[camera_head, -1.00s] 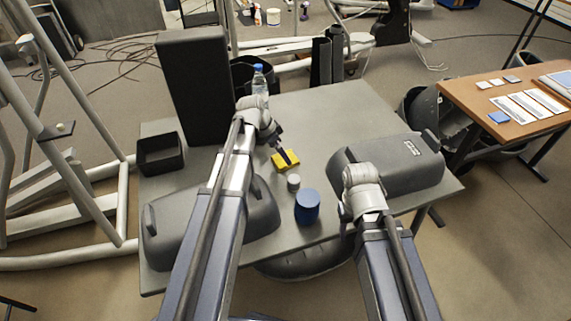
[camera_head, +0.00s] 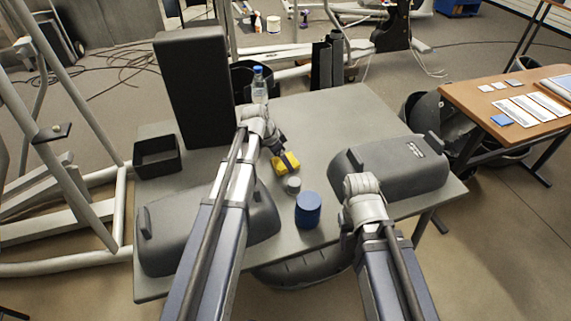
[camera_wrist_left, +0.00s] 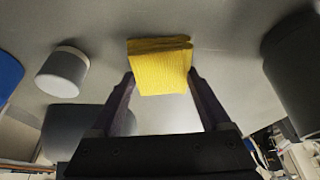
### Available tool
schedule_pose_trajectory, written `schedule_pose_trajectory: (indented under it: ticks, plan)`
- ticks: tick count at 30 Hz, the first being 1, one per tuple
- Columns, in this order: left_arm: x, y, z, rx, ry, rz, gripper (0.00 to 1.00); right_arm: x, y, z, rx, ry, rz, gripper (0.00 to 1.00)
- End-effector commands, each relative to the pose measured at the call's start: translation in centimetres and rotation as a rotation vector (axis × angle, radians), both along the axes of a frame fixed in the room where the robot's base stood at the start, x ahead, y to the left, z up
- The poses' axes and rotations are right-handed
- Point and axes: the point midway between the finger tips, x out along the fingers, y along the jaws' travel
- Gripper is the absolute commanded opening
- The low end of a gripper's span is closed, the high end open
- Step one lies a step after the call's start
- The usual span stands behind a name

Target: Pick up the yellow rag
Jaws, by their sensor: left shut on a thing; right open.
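The yellow rag (camera_head: 291,160) is a small block-like folded cloth in the middle of the grey table. My left gripper (camera_head: 277,150) is shut on it from above. In the left wrist view, the rag (camera_wrist_left: 160,66) sits between the two dark fingertips of the left gripper (camera_wrist_left: 162,82), its ribbed face toward the camera. Whether it is clear of the tabletop is hard to tell. My right gripper (camera_head: 348,242) is open and empty at the table's front edge, partly hidden by its own arm.
A small grey-white cylinder (camera_head: 293,186) and a blue cylinder (camera_head: 308,210) stand close in front of the rag. A bottle (camera_head: 259,88), a black tray (camera_head: 157,157), a tall dark box (camera_head: 195,88) and two grey casings (camera_head: 395,165) are around. The table's back right is clear.

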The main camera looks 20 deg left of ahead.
Motion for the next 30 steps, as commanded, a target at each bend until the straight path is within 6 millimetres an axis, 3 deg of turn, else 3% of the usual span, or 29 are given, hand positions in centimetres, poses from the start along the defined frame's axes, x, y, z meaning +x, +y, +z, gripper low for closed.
schedule_pose_trajectory:
  ticks: [6,17,23,30]
  plan:
    - [0.0,0.0,0.0,0.000,0.000,0.000,0.27,0.0,0.0,0.0,0.000,0.000,0.000,0.50]
    - [0.0,0.0,0.6,0.000,0.000,0.000,0.26,0.0,0.0,0.6,0.000,0.000,0.000,0.50]
    - [0.0,0.0,2.5,0.000,0.000,0.000,0.26,0.0,0.0,2.5,0.000,0.000,0.000,0.50]
    - [0.0,0.0,6.1,0.000,0.000,0.000,0.26,0.0,0.0,6.1,0.000,0.000,-0.001,0.50]
